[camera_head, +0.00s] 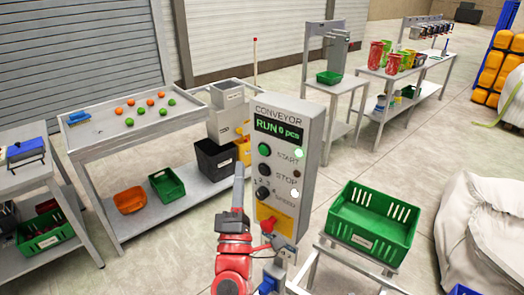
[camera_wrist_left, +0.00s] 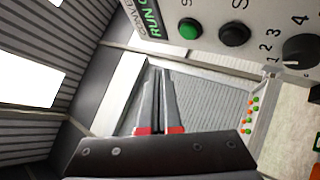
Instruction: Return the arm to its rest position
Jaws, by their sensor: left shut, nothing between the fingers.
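My left arm's red links (camera_head: 233,262) rise from the bottom middle of the head view. My left gripper (camera_head: 239,170) points up, just left of the conveyor control box (camera_head: 311,150). In the left wrist view its two dark fingers (camera_wrist_left: 157,74) are together with nothing between them. The box's display (camera_head: 279,129) reads RUN 0 pcs. Its green START button (camera_head: 264,150) and dark STOP button (camera_head: 264,170) are uncovered. They also show in the left wrist view, the green one (camera_wrist_left: 189,29) beside the dark one (camera_wrist_left: 233,34). My right gripper is not in view.
A grey table (camera_head: 87,142) with orange and green balls stands left, with bins on its lower shelf. A green crate (camera_head: 373,253) sits on a stand right of the box. A white sack (camera_head: 482,225) lies at far right. Open floor (camera_head: 345,165) lies behind the crate.

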